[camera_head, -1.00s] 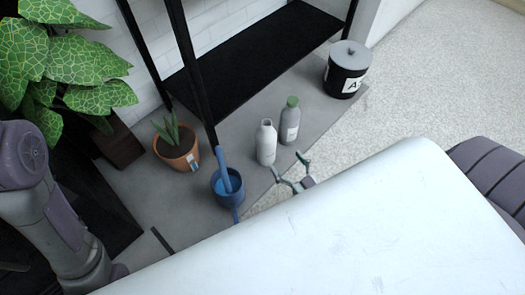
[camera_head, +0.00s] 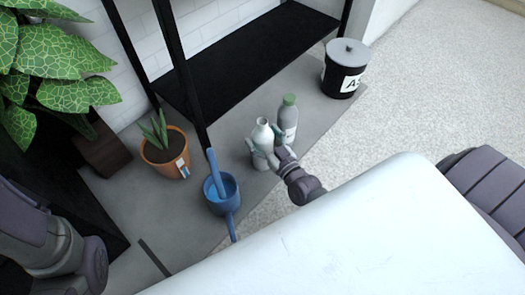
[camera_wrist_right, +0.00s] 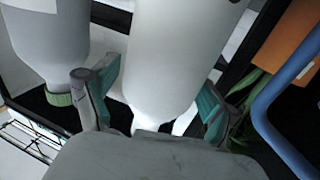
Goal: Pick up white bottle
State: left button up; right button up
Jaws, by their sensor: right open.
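The white bottle (camera_head: 263,133) stands upright on the grey surface in the head view. My right gripper (camera_head: 265,160) is at the bottle, with its open fingers on either side of it. In the right wrist view the bottle (camera_wrist_right: 168,60) fills the space between the two fingertips (camera_wrist_right: 152,98); I cannot tell whether either finger touches it. The lower part of the bottle is partly hidden by the gripper in the head view. My left arm shows at the lower left, but its gripper is out of view.
A grey bottle with a green cap (camera_head: 288,118) stands close beside the white bottle. A blue pot with a blue handle (camera_head: 220,195), a potted plant (camera_head: 165,152) and a black lidded canister (camera_head: 344,72) stand around. A black shelf frame rises behind.

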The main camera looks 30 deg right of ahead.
jog(key=shift+w+a+f+b, duration=0.1)
jog(key=shift+w+b, duration=0.3)
jog(key=shift+w, duration=0.85)
jog(key=c, duration=1.5)
grip_shut()
